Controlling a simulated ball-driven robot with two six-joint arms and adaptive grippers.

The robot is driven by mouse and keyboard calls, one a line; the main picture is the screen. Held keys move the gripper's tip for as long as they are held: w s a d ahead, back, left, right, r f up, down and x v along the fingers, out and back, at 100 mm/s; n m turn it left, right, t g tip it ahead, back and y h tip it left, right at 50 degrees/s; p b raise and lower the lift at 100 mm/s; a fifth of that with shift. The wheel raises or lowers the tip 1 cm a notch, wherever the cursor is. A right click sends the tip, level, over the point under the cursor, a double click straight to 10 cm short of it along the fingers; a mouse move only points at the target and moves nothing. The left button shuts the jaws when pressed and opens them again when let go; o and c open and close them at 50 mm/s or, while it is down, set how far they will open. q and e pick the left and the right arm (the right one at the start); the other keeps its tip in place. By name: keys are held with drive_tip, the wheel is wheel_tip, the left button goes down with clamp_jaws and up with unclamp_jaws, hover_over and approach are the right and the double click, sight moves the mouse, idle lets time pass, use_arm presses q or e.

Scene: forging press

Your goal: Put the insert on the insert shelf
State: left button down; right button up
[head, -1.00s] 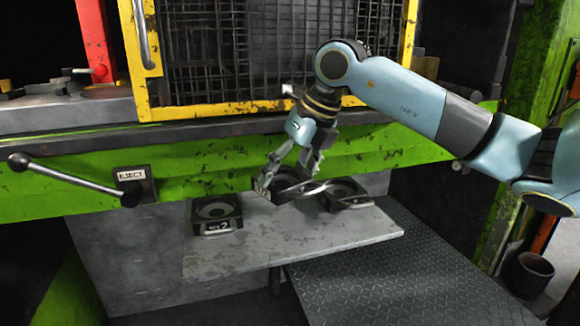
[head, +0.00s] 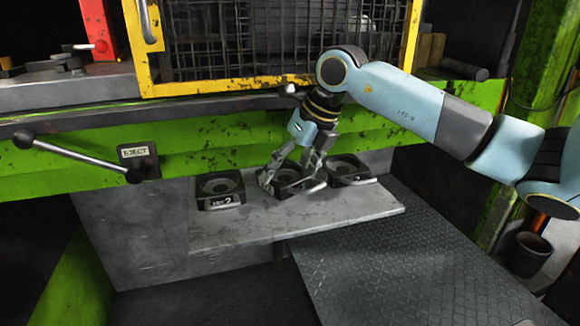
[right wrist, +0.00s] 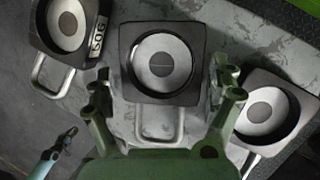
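The middle insert (head: 289,182), a dark square block with a round grey recess and a looped handle, lies flat on the grey insert shelf (head: 240,226). It also shows in the right wrist view (right wrist: 130,42). My right gripper (head: 292,174) is low over this insert, its fingers spread wide on either side of the handle. In the right wrist view the fingers are apart and the handle lies free between them. Part of what looks like my left gripper (right wrist: 62,142) shows at the lower left of the right wrist view; its opening is unclear.
Similar inserts lie to the left (head: 220,190) and right (head: 350,170) on the shelf, close beside the middle one. The green press beam (head: 90,180) with an eject lever (head: 80,155) runs behind. The shelf's front strip is clear, beside dark tread plate (head: 400,265).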

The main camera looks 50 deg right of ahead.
sight(311, 180)
drive_tip(key=shift+o, duration=0.5)
drive_tip(key=shift+r, duration=0.25)
drive_tip(key=p+v, duration=0.1)
drive_tip(key=v, duration=1)
drive_tip(key=shift+s+r, duration=0.25)
drive_tip(key=shift+r, duration=0.1)
